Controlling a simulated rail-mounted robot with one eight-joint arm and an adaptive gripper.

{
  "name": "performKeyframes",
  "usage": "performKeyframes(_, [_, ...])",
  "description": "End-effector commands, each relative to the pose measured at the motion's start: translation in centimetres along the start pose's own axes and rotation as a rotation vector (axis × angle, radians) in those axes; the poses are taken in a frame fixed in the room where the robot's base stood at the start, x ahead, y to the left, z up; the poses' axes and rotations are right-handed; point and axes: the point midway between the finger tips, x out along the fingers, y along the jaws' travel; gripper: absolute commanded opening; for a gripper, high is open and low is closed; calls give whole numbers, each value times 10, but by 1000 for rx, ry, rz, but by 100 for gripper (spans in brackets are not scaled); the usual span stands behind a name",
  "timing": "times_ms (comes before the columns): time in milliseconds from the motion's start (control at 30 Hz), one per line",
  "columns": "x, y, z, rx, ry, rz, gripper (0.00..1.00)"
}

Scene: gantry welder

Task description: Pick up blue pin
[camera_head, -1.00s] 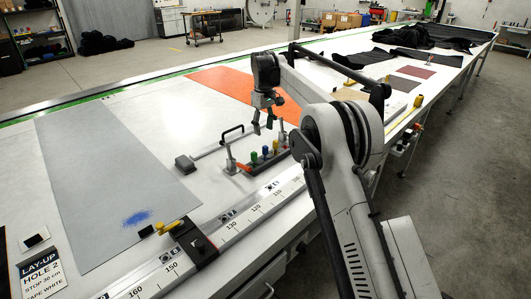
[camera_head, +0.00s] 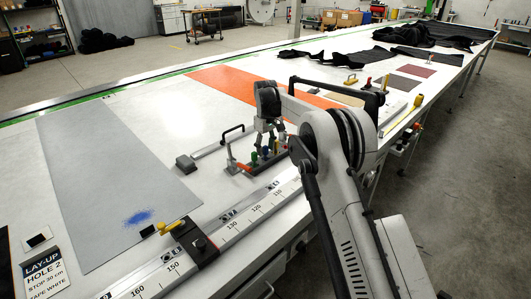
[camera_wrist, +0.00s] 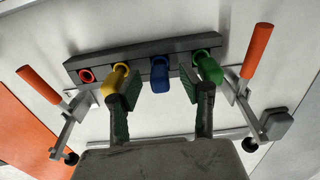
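The blue pin (camera_wrist: 160,76) stands in a dark grey rack (camera_wrist: 140,55), between a yellow pin (camera_wrist: 115,80) and a green pin (camera_wrist: 208,68) in the wrist view. My gripper (camera_wrist: 160,88) is open, with one finger on each side of the blue pin. The left finger is close to the yellow pin and the right finger is close to the green pin; contact cannot be told. In the head view my gripper (camera_head: 269,142) is down at the rack, and the blue pin (camera_head: 265,153) is partly visible there.
A red ring-shaped piece (camera_wrist: 87,76) sits at the rack's left end. Orange-handled toggle clamps, left (camera_wrist: 38,83) and right (camera_wrist: 257,50), flank the rack. A scale rail (camera_head: 235,225) runs along the table's front. A grey sheet (camera_head: 105,170) lies left.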

Motion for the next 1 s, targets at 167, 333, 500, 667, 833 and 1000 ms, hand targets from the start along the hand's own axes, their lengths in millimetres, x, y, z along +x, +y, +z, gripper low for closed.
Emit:
performKeyframes(167, [0, 0, 0, 0, 0, 0, 32])
performKeyframes(333, [0, 0, 0, 0, 0, 0, 9])
performKeyframes(500, [0, 0, 0, 0, 0, 0, 0])
performKeyframes(667, [-1, 0, 0, 0, 0, 0, 0])
performKeyframes(833, [-11, 0, 0, 0, 0, 0, 0])
performKeyframes(1000, [-41, 0, 0, 0, 0, 0, 0])
